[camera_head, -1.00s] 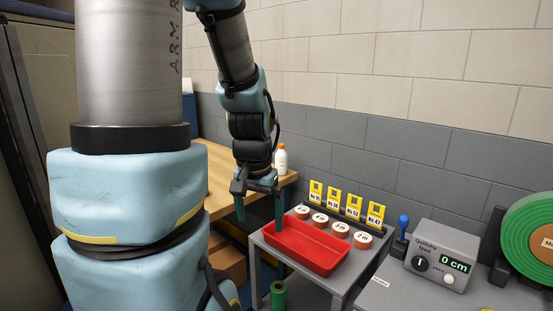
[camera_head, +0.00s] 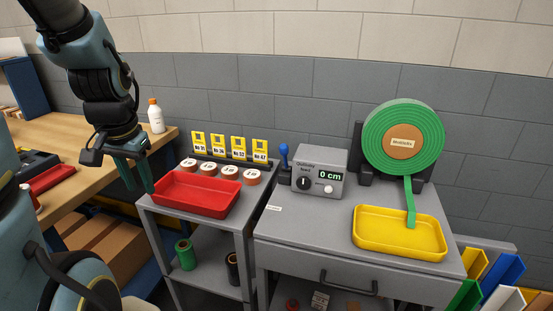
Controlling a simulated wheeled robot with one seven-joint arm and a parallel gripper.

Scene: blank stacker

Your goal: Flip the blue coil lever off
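A small blue-headed lever (camera_head: 283,155) stands upright at the left side of the grey feed box (camera_head: 319,172). A large green coil (camera_head: 403,135) with a tan label stands at the back right, its green strip hanging down to the yellow tray (camera_head: 399,250). My gripper (camera_head: 136,180) hangs at the left, pointing down beside the left end of the red tray (camera_head: 197,211), well left of the lever.
White-topped rolls (camera_head: 209,170) and yellow number cards (camera_head: 218,145) stand behind the red tray, between my gripper and the lever. A white bottle (camera_head: 155,117) stands on the wooden bench (camera_head: 95,142). The grey tabletop (camera_head: 310,222) in front of the feed box is clear.

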